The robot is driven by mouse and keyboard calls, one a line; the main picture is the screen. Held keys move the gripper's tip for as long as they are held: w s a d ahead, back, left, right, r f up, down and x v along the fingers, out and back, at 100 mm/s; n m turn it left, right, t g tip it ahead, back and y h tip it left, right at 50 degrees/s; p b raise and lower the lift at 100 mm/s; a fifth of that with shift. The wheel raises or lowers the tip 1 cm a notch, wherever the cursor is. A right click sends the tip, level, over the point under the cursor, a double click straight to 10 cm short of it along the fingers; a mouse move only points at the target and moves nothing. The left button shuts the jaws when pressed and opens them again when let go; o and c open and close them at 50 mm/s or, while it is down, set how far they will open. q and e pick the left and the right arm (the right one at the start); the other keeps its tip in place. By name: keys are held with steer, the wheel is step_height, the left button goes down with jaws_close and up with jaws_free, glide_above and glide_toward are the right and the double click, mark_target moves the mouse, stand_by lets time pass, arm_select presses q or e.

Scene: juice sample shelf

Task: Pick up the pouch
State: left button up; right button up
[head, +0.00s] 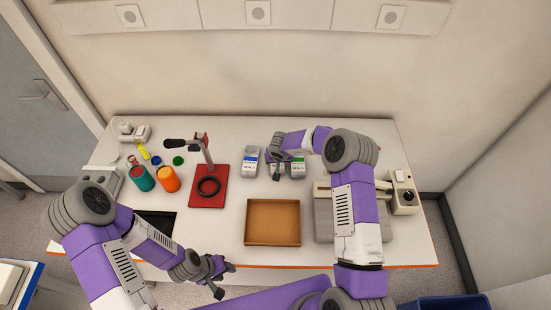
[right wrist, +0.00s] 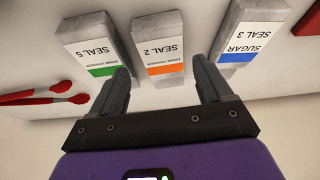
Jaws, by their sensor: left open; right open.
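Three grey pouches stand in a row at the back of the table. In the right wrist view they are a green-labelled pouch (right wrist: 90,45) reading SEAL 5, an orange-labelled pouch (right wrist: 158,38) reading SEAL 2, and a blue-labelled pouch (right wrist: 248,35) reading SUGAR SEAL 3. The head view shows the blue one (head: 250,161) and the green one (head: 298,168); my right arm largely hides the middle one. My right gripper (right wrist: 161,66) is open and empty, its fingers pointing toward the orange-labelled pouch. My left gripper (head: 222,279) is open near the table's front edge, away from the pouches.
A brown tray (head: 272,243) lies in front of the pouches. A red stand (head: 207,198) with a black ring is to their left. A device with a dial (head: 405,196) stands at right.

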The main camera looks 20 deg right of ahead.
steer(key=x, duration=0.4)
steer(key=shift+w+a+f+p, duration=0.15)
steer(key=shift+w+p, duration=0.15)
steer(key=shift+w, duration=0.15)
steer(key=shift+w+f, duration=0.2)
steer(key=shift+f, duration=0.2)
steer(key=shift+f, duration=0.25)
steer(key=shift+r, duration=0.1)
steer(key=c, duration=0.8)
